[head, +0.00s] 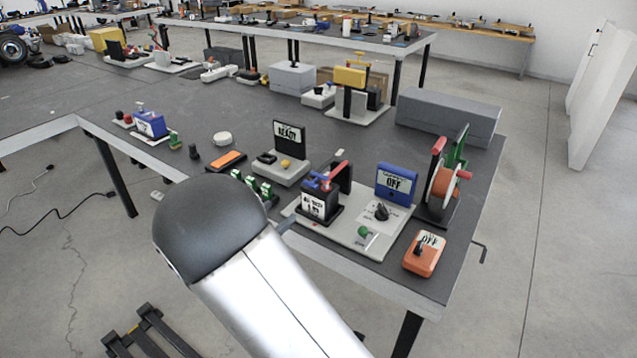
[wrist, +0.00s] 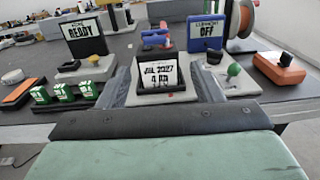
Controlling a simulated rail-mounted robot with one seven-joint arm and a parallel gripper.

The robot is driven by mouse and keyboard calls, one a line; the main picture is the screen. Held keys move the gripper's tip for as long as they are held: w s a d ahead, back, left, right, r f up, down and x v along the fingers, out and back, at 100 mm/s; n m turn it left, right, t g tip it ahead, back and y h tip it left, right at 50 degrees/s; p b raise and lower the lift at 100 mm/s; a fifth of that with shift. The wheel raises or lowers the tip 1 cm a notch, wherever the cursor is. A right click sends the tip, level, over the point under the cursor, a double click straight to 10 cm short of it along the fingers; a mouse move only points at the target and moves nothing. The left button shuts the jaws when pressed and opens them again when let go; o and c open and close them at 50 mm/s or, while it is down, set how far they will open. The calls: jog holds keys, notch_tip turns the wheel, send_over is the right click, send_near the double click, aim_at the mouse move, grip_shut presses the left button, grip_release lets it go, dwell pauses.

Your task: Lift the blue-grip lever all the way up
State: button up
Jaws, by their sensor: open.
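The blue-grip lever (head: 313,183) is on a black block with a white printed label (head: 313,206), on a pale base plate (head: 350,240) near the table's front right. A red-handled arm (head: 334,173) is close beside it. In the wrist view the blue grip (wrist: 153,41) shows just above the label, straight ahead, and the lever's lower part is hidden. My gripper (wrist: 160,130) fills the lower wrist view as a broad green pad with a dark edge. It is open, in front of the block and apart from the lever. In the head view my arm mostly hides it.
On the same plate are a blue OFF display (head: 396,184), a dark knob (head: 381,212) and a green ball knob (head: 363,231). A READY display (head: 288,136) and green switches (head: 262,190) stand left. A wheel (head: 443,188) and an orange switch box (head: 424,254) stand right.

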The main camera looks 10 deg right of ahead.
aim_at(309, 183)
jog(key=shift+t, duration=0.3)
jog(key=p+x, duration=0.1)
jog(key=x, duration=1.6)
jog(key=shift+w+a+f+p, duration=0.1)
jog(key=shift+w+a+p, duration=0.1)
jog(key=shift+w+p, duration=0.2)
jog(key=c, duration=1)
jog(key=shift+a, duration=0.1)
jog(key=shift+c, duration=0.4)
